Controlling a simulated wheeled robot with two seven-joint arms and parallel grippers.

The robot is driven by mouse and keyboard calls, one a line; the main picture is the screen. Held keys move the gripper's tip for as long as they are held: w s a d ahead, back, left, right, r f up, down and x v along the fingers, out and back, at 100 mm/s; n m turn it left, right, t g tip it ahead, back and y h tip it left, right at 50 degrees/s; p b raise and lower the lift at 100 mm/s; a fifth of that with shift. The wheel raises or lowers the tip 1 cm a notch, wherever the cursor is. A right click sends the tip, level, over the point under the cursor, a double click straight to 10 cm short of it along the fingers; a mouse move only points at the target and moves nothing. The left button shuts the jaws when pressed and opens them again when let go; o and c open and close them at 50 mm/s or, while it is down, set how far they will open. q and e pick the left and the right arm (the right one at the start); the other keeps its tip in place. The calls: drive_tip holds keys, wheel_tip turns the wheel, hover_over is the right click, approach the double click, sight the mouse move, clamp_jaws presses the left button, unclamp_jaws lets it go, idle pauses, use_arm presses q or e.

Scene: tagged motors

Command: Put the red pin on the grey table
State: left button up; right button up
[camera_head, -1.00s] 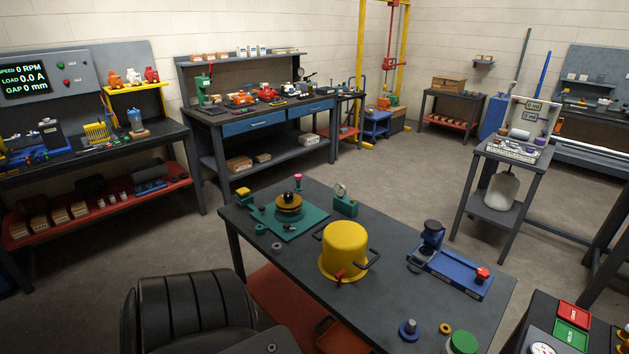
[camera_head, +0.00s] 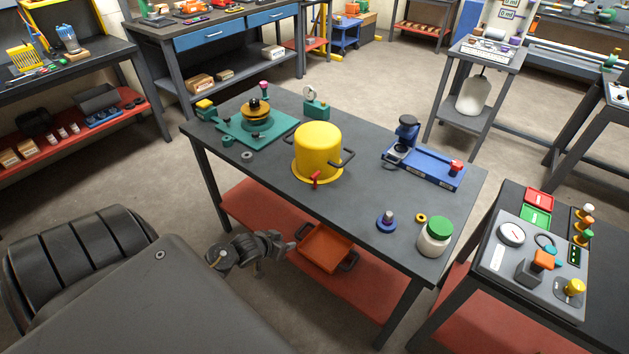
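A small red pin (camera_head: 316,180) stands at the front foot of the yellow domed pot (camera_head: 318,147); I cannot tell whether it is fixed to it. The pot stands on the dark grey table (camera_head: 330,212) in the middle of the view. My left gripper (camera_head: 286,246) is low in front of this table, near its front edge and the orange tray below, well apart from the red pin. Its fingers are small and dark, so I cannot tell whether they are open. My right gripper is not in view.
On the table are a green plate with a stacked part (camera_head: 257,122), a blue fixture with a red knob (camera_head: 425,165), a blue-based part (camera_head: 386,221) and a green-lidded jar (camera_head: 434,238). An orange tray (camera_head: 325,248) sits on the lower shelf. A control panel (camera_head: 530,262) stands at right.

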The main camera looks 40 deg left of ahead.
use_arm(q)
drive_tip(key=w+r+t, duration=0.1)
drive_tip(key=r, duration=0.3)
drive_tip(key=w+a+r+b, duration=0.1)
drive_tip(key=w+r, duration=0.1)
drive_tip(key=r, duration=0.2)
drive_tip(key=w+r+t, duration=0.1)
drive_tip(key=r, duration=0.3)
drive_tip(key=shift+w+a+r+m+t+b, duration=0.3)
drive_tip(key=shift+w+r+b, duration=0.05)
drive_tip(key=shift+b, duration=0.05)
drive_tip(key=t, duration=0.2)
approach(310, 179)
drive_tip(key=shift+m, duration=0.3)
drive_tip(key=b+x, duration=0.1)
drive_tip(key=x, duration=0.3)
drive_tip(key=shift+w+a, duration=0.2)
drive_tip(key=shift+w, duration=0.2)
drive_tip(key=shift+w+f, duration=0.1)
drive_tip(key=shift+w, duration=0.15)
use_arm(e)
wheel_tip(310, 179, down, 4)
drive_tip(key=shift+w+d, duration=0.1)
use_arm(q)
drive_tip(key=x, duration=0.5)
drive_tip(key=shift+w+d+f, duration=0.1)
drive_tip(key=shift+d+f, duration=0.05)
drive_tip(key=shift+f, duration=0.1)
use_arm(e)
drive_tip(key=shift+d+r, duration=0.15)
